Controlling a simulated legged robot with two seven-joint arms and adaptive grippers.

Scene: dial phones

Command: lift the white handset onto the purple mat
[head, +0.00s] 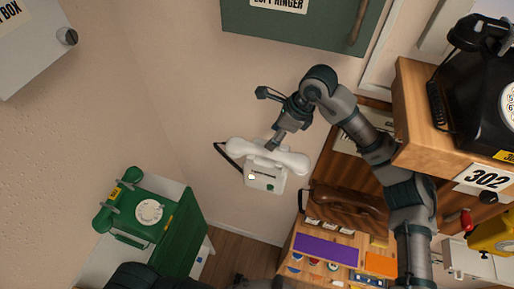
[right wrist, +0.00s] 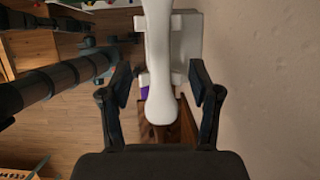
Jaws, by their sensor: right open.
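The white handset (head: 268,156) lies across the top of a white wall phone (head: 264,180) in the middle of the head view. In the right wrist view the handset (right wrist: 158,60) runs lengthwise down the picture over the phone's white body. My right gripper (head: 265,120) is open, with its fingers spread near the handset. In the right wrist view the fingers (right wrist: 162,82) stand on either side of the handset's near end, with gaps on both sides. The purple mat (head: 327,249) lies on a wooden bench at the lower right, and looks bare. My left gripper is not visible.
A green phone (head: 150,212) sits on a green cabinet at the lower left. A black phone (head: 480,95) stands on a wooden shelf (head: 420,125) at the right, close to my right arm. A dark green ringer box (head: 300,22) hangs above. An orange pad (head: 380,264) lies right of the mat.

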